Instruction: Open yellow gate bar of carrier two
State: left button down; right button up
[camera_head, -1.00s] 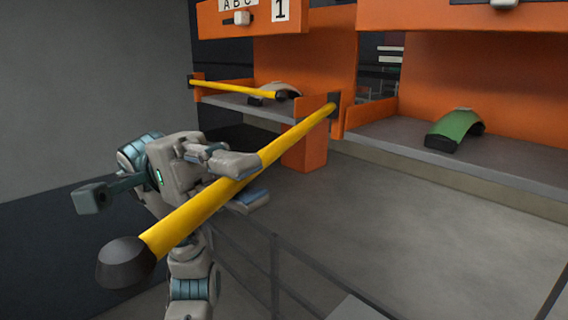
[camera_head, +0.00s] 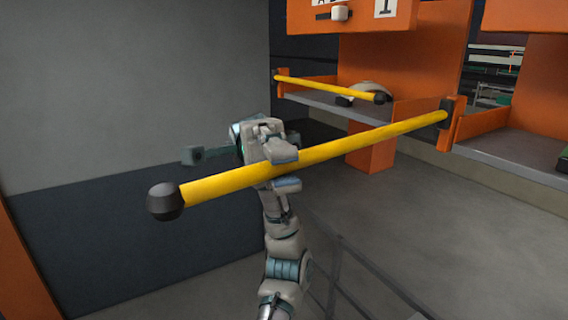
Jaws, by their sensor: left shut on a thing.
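A long yellow gate bar (camera_head: 370,138) with a black end knob is hinged at a black bracket on an orange post at the right and swung out from the carrier. My left gripper (camera_head: 286,172) is shut on this bar, its fingers above and below it, left of the bar's middle. Another yellow bar (camera_head: 325,87) lies across the front of the orange carrier marked 1 (camera_head: 400,55), behind. My right gripper is not in view.
A pale curved part (camera_head: 368,91) lies on the grey shelf of the carrier marked 1. A dark railing (camera_head: 345,265) stands below, right of my arm. A grey wall with a dark lower band is at the left, with free room before it.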

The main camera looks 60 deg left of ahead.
pick_arm(q)
jog(key=shift+f, duration=0.15)
jog(key=c, duration=1.1)
grip_release()
jog(key=shift+w, duration=0.1)
jog(key=shift+w+a, duration=0.1)
jog(key=shift+a, duration=0.1)
jog(key=shift+a, duration=0.1)
jog(key=v, duration=1.2)
jog(key=shift+a, duration=0.2)
jog(key=shift+d, duration=0.25)
